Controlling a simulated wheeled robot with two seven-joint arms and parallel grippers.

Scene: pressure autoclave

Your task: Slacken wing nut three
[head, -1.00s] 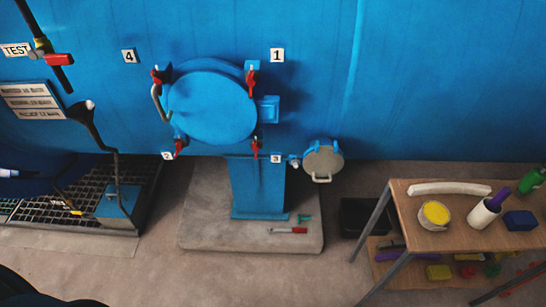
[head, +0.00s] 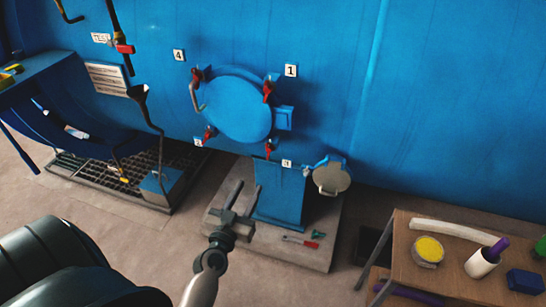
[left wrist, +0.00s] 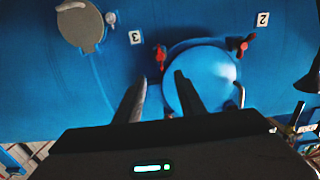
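Wing nut three (head: 269,149) is red and sits at the lower right edge of the round blue door (head: 236,108), beside the label 3 (head: 286,163). In the left wrist view it also shows (left wrist: 161,57), just beyond the fingertips and left of the door. My left gripper (head: 244,190) is open and empty, below and a little left of wing nut three in the head view, in front of the blue pedestal. Its two fingers also show apart in the left wrist view (left wrist: 160,82). I see no contact with the nut. My right gripper is not in view.
Other red wing nuts sit around the door by labels 1 (head: 291,70), 2 (head: 199,143) and 4 (head: 179,55). A round grey cover (head: 331,178) hangs right of the pedestal (head: 280,200). Tools lie on the base mat. A wooden table (head: 399,270) stands at right.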

